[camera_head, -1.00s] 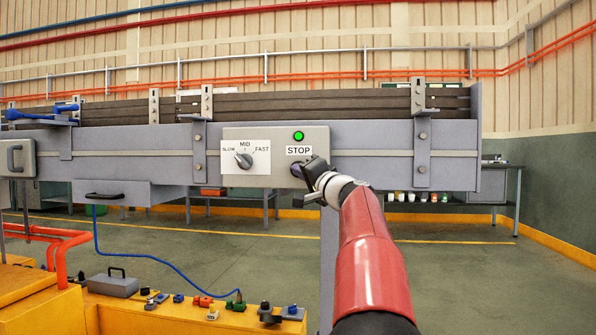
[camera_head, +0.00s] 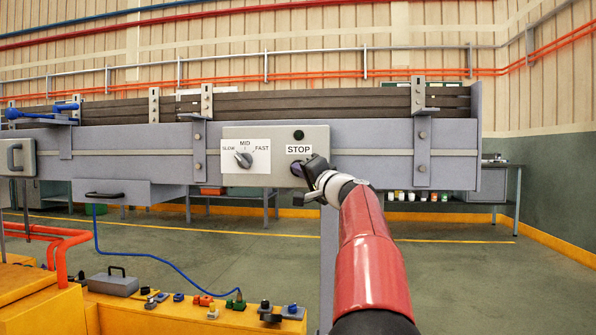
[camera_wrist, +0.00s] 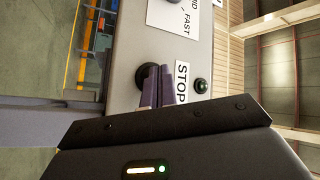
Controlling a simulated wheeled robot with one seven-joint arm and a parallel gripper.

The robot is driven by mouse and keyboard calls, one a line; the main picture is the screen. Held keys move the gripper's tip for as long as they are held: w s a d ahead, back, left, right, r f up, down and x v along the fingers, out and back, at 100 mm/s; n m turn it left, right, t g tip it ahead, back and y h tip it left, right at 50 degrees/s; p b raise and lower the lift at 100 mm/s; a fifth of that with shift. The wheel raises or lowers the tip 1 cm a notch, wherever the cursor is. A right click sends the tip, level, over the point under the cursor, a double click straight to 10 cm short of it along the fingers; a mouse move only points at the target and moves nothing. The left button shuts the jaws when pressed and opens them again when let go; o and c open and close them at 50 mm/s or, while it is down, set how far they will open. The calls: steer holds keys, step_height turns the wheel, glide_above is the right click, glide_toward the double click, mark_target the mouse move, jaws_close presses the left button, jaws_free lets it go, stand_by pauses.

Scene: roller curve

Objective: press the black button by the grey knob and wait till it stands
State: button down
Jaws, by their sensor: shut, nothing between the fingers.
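The grey control panel (camera_head: 275,182) is on the side of the conveyor. The grey knob (camera_head: 244,160) sits on a SLOW, MID, FAST label and points toward SLOW.
The conveyor's grey side rail (camera_head: 380,150) runs across the view. A grey drawer box (camera_head: 120,193) hangs at left. A yellow bench (camera_head: 170,318) with a grey toolbox (camera_head: 114,284) and several small parts stands low at left.

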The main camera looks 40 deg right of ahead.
steer(key=shift+s+a+b, duration=0.5)
steer(key=shift+a, duration=0.05)
steer(key=shift+s+a+b, duration=1.6)
steer(key=shift+a+b, duration=0.25)
steer(key=shift+a, duration=0.05)
